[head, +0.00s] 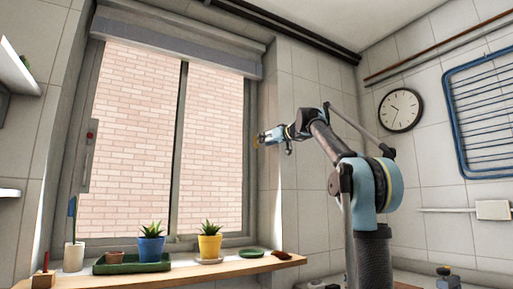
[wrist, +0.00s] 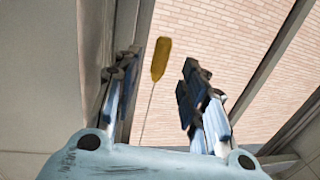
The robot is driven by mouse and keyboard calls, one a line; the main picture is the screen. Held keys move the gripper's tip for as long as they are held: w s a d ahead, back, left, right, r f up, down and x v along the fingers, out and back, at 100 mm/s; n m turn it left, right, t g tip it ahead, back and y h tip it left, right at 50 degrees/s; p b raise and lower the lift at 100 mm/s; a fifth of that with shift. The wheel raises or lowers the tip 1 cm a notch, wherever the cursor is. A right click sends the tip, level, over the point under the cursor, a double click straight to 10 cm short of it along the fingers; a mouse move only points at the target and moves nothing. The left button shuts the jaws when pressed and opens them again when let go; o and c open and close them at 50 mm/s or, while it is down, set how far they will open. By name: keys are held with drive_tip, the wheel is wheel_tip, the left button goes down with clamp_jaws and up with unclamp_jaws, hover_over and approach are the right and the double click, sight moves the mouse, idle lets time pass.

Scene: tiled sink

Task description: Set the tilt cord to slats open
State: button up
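The fingers are spread open and hold nothing. In the head view my gripper (head: 264,138) points left at the window's right edge, with a small yellow spot (head: 256,143) at its tip. The blind (head: 175,38) is a grey band gathered at the window top; its slat angle cannot be told.
The wooden sill (head: 190,273) carries a blue pot (head: 151,247), a yellow pot (head: 210,246), a green tray (head: 115,266) and a white cup (head: 73,257), all below my gripper. A tiled wall corner (head: 300,170) stands close behind the gripper. The air before the window glass is clear.

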drive_tip(key=shift+x, duration=3.55)
clamp_jaws()
